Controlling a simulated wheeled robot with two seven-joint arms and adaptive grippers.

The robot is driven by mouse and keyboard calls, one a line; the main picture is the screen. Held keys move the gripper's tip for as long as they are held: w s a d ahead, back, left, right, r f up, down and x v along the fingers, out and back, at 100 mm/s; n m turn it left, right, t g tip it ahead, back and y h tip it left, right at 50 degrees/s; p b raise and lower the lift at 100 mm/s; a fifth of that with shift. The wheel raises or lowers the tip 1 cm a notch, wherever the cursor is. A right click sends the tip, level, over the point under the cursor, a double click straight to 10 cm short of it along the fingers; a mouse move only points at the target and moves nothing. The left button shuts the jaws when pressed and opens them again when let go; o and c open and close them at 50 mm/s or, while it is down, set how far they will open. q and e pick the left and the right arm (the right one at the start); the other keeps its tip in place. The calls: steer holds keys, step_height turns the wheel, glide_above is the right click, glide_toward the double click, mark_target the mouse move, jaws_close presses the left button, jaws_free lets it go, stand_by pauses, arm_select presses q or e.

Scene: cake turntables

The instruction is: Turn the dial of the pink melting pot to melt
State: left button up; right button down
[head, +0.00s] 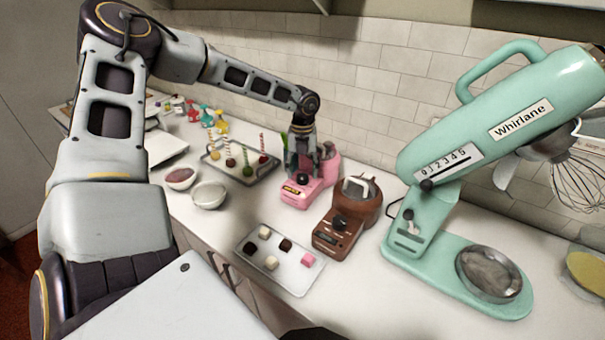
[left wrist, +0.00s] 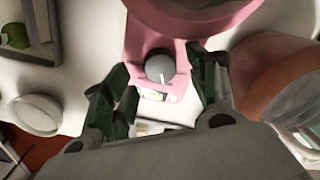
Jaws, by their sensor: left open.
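The pink melting pot (head: 296,193) stands on the counter against the back, left of the brown pot. My left gripper (head: 302,174) reaches down over its front from above and hides part of it. In the left wrist view, the pot's pink body (left wrist: 178,50) carries a round grey dial (left wrist: 160,67) with a white pointer mark on its lower side, toward a small pale label panel. The open fingers of my left gripper (left wrist: 159,68) stand on either side of the dial, with gaps visible between them and it. My right gripper is not in view.
A brown melting pot (head: 357,205) stands close on the right. A tray of sweets (head: 279,262) lies in front, and a tray of cake pops (head: 243,171) lies to the left. Two bowls sit farther left. A large mint mixer (head: 450,265) fills the right side.

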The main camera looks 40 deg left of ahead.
mark_target(302, 176)
arm_select(q)
step_height(302, 176, up, 10)
steer(key=shift+f, duration=0.25)
stand_by(0.3)
steer(key=shift+r, duration=0.1)
